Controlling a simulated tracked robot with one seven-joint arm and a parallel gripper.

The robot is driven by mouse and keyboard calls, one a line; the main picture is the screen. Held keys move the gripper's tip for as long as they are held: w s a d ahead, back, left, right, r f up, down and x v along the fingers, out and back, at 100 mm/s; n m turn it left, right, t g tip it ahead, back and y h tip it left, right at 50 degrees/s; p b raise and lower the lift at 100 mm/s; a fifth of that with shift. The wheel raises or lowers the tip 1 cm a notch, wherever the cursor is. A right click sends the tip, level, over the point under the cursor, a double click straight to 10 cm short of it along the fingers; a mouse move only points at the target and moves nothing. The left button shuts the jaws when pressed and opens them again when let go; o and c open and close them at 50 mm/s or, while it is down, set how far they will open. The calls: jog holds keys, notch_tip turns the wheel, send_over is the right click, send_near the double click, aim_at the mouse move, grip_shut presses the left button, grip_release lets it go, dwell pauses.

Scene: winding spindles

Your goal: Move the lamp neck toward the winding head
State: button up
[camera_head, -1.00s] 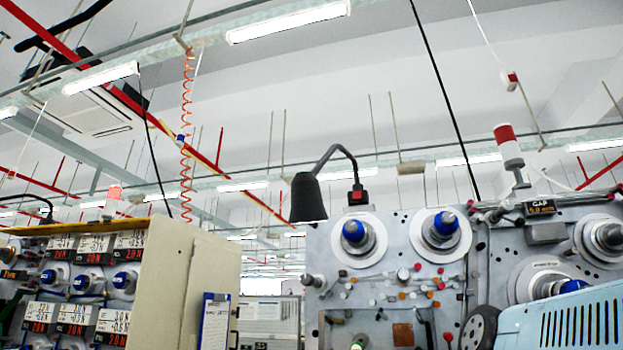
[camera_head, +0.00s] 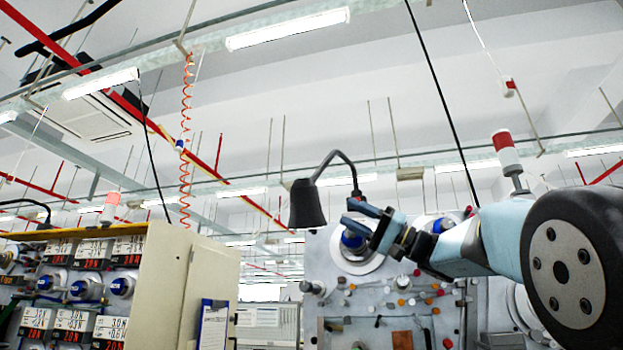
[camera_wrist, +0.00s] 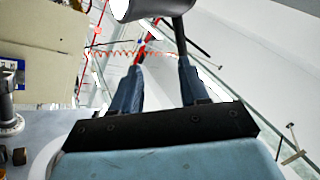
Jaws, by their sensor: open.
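The lamp neck (camera_head: 335,155) is a thin dark curved arm above the panel, with a black cone shade (camera_head: 306,205) at its left end. The winding head (camera_head: 400,287) is a grey panel with blue-capped spindles, partly hidden by my arm. My gripper (camera_head: 352,214) is open and overlaps the lower end of the neck in the head view. In the wrist view the neck (camera_wrist: 178,35) shows as a dark rod close to the right fingertip of my gripper (camera_wrist: 158,68). The shade (camera_wrist: 140,8) is at the top edge there. I cannot tell whether finger and neck touch.
A cream cabinet (camera_head: 165,285) with labelled spindle units stands at the left. A red-and-white beacon (camera_head: 506,150) rises at the right behind my arm. An orange coiled cord (camera_head: 185,150) hangs from the ceiling. The air above the lamp is free near it.

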aim_at(317, 175)
jog(key=shift+n+g+y, duration=0.5)
jog(key=shift+n+y, duration=0.4)
jog(key=r+x, duration=0.1)
jog(key=x, duration=0.3)
jog(key=d+x, duration=0.1)
jog(key=x, duration=0.4)
jog(key=d+r+x, duration=0.1)
jog(key=x, duration=0.4)
jog(key=shift+w+d+r, duration=0.1)
jog(key=shift+w+r, duration=0.2)
jog(key=c, duration=0.6)
grip_shut()
jog(key=shift+f, duration=0.1)
